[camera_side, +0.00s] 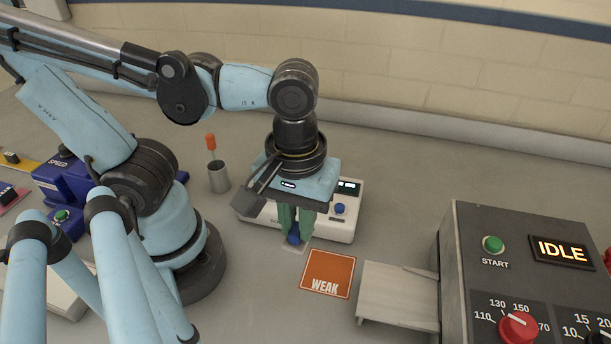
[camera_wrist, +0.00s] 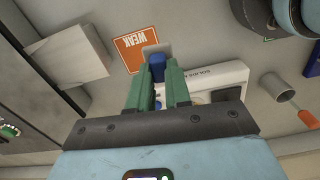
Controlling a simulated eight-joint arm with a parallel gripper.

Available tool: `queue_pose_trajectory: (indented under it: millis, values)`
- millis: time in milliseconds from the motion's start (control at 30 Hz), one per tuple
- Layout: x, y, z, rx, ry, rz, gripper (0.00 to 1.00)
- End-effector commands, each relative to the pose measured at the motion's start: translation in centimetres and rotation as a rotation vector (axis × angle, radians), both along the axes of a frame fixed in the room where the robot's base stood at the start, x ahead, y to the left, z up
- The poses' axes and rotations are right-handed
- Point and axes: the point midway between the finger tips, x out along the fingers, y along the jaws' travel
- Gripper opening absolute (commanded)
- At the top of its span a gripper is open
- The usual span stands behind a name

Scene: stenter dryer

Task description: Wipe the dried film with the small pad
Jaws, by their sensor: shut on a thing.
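My gripper (camera_side: 295,222) points down with its green fingers shut on a small blue piece (camera_side: 294,239), which I take to be the small pad or its grip. In the wrist view the blue piece (camera_wrist: 157,67) shows between the fingertips (camera_wrist: 157,78). A pale square patch (camera_wrist: 152,48) lies just beyond the blue piece, beside the orange card. I cannot tell whether this patch is the dried film or part of the pad, nor whether the blue piece touches it.
An orange card marked WEAK (camera_side: 328,274) lies right of my gripper. A white instrument (camera_side: 342,228) with a display stands close behind the fingers. A grey platform (camera_side: 398,295) and the control box reading IDLE (camera_side: 515,225) stand at right. A metal cup (camera_side: 219,177) holds an orange-handled tool.

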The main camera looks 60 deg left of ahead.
Motion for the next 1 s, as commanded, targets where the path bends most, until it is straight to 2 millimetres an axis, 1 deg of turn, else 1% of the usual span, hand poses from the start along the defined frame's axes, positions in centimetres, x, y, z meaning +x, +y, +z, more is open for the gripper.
queue_pose_trajectory:
  millis: [133, 267, 367, 467, 600, 800, 900, 1000]
  values:
    - [0.5, 0.3, 0.1, 0.0, 0.0, 0.029, 0.0]
    - [2.1, 1.5, 0.6, 0.0, 0.0, 0.121, 0.0]
    - [3.9, 3.2, 1.0, 0.0, 0.0, 0.229, 0.0]
    - [5.7, 5.2, 1.5, 0.0, 0.0, 0.347, 0.0]
    - [7.8, 8.5, 2.0, 0.0, 0.0, 0.507, 0.0]
    - [9.7, 12.7, 2.5, 0.0, 0.0, 0.688, 0.0]
    - [10.1, 14.2, 2.7, 0.0, 0.0, 0.743, 0.0]
    - [10.3, 15.0, 2.7, 0.0, 0.0, 0.775, 0.0]
